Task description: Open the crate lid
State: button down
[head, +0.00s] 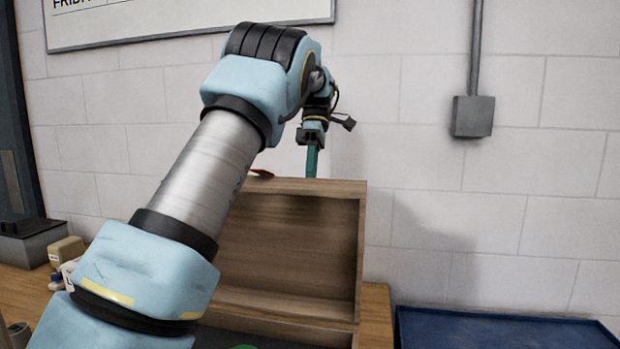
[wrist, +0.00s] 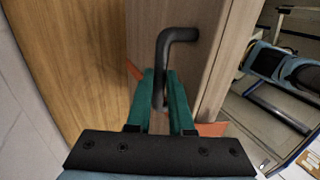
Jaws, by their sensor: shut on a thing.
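The wooden crate lid (head: 290,240) stands raised, about upright, at the back of the crate (head: 285,322), with its hollow inner side facing the head camera. My gripper (head: 311,163) is at the lid's top edge, with its teal fingers partly hidden behind it. In the wrist view, my gripper (wrist: 162,85) is shut on the black bent handle (wrist: 178,36), which is fixed to the lid's outer face (wrist: 205,65). My arm hides the left part of the lid and crate in the head view.
A blue tray (head: 500,330) lies at the right. Small bottles (head: 62,262) stand at the left on the wooden table (head: 376,315). A green thing (head: 245,347) shows at the bottom edge by the crate. A block wall (head: 430,190) with a grey box (head: 472,116) is behind.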

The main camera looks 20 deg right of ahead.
jog(key=shift+f, duration=0.3)
jog(key=c, duration=1.1)
grip_release()
jog(key=o, duration=0.3)
jog(key=shift+r, duration=0.15)
jog(key=shift+s+r, duration=0.1)
jog(key=shift+r, duration=0.05)
